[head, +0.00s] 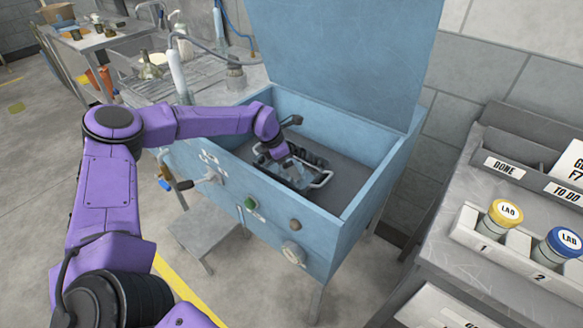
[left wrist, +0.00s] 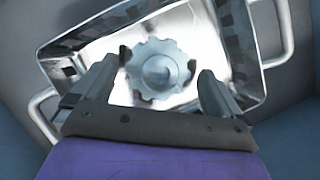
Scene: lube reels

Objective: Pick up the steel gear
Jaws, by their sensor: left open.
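The steel gear (left wrist: 158,69) lies in a shiny metal tray (left wrist: 75,38) with a handle at each end, seen in the left wrist view. My left gripper (left wrist: 155,88) is open, with one finger on each side of the gear in that view. I cannot tell how far above the gear the fingertips are. In the head view the tray (head: 318,160) sits inside the blue parts washer (head: 265,215), and my left gripper (head: 287,160) reaches down over it. The gear is not clear there. My right gripper is not in view.
The washer's walls surround the tray, and its lid (head: 335,60) stands open behind. A grey bench (head: 450,225) at the right holds a rack with a yellow-capped jar (head: 502,216) and a blue-capped jar (head: 560,245). A wire rack (head: 165,85) stands at the left.

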